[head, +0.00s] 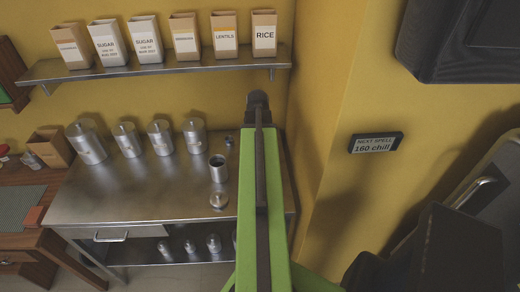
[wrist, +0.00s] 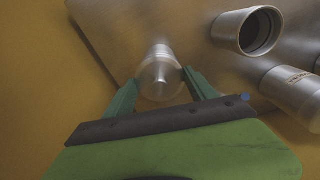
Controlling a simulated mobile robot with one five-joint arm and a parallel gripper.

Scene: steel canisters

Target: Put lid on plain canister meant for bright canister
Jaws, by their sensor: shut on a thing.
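My gripper (wrist: 160,83) is shut on a round steel piece (wrist: 160,70), which looks like a lid. I cannot tell if it touches the table. In the head view my arm hides it. An open canister (head: 218,168) stands without a lid on the steel table; it also shows in the wrist view (wrist: 231,34), upper right of my gripper. A loose round lid (head: 219,200) lies in front of it. Several lidded canisters (head: 160,137) stand in a row at the back left; one labelled canister shows in the wrist view (wrist: 292,97). I cannot tell which finish is bright.
A small blue thing (head: 228,140) lies behind the open canister. A shelf (head: 155,70) with paper bags hangs above the table. A yellow wall (head: 330,110) closes the right side. The front left of the steel table (head: 120,195) is clear. Small canisters stand on the lower shelf.

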